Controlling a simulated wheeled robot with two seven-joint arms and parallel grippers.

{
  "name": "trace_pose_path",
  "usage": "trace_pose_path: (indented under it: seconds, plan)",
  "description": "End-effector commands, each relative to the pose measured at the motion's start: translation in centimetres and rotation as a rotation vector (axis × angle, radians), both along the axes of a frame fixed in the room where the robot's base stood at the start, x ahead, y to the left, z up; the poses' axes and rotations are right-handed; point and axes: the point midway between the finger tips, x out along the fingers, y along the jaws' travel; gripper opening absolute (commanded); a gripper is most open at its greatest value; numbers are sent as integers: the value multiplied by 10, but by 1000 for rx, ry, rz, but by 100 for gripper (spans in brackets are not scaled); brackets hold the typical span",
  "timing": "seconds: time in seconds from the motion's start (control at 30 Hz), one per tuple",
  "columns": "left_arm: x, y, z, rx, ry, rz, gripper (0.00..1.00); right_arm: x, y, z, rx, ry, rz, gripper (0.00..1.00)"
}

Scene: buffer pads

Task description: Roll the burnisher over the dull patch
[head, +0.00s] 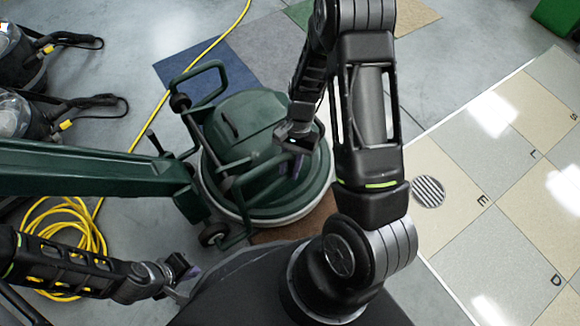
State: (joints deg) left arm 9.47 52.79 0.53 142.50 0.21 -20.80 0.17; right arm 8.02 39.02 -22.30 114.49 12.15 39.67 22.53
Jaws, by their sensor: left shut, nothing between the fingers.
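The burnisher is a dark green machine (236,122) with a round, pale-rimmed base, small wheels and a thick green handle beam (80,168) running off the left edge. It stands on the grey floor and coloured squares left of the glossy tiles. A small round grey-and-white striped patch (428,191) lies on the tiles to its right; I cannot tell if this is the dull patch. My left gripper (188,274) is shut and empty below the burnisher's wheel. My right gripper (296,160) hangs over the burnisher's right side; its fingers are too dark to read, and contact is unclear.
Yellow cable (75,232) lies coiled at lower left, with a strand running up to the top. Black-and-grey machines with hoses (22,70) stand at upper left. A green bin (556,22) is at top right. The lettered glossy tiles (490,150) look clear apart from the striped patch.

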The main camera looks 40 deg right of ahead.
Motion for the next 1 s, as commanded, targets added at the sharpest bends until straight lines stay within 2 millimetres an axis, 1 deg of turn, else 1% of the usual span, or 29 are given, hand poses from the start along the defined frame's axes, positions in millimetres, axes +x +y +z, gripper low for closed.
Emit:
trace_pose_path:
  seconds: [0.03, 0.2, 1.0]
  plan:
    - [0, 0, 0, 0, 0, 0, 0, -1, -1, 0, 0, 2, 0, 14]
    - [0, 0, 0, 0, 0, 0, 0, -1, -1, 0, 0, 2, 0, 0]
    - [0, 0, 0, 0, 0, 0, 0, -3, -1, 0, 0, 5, 0, 0]
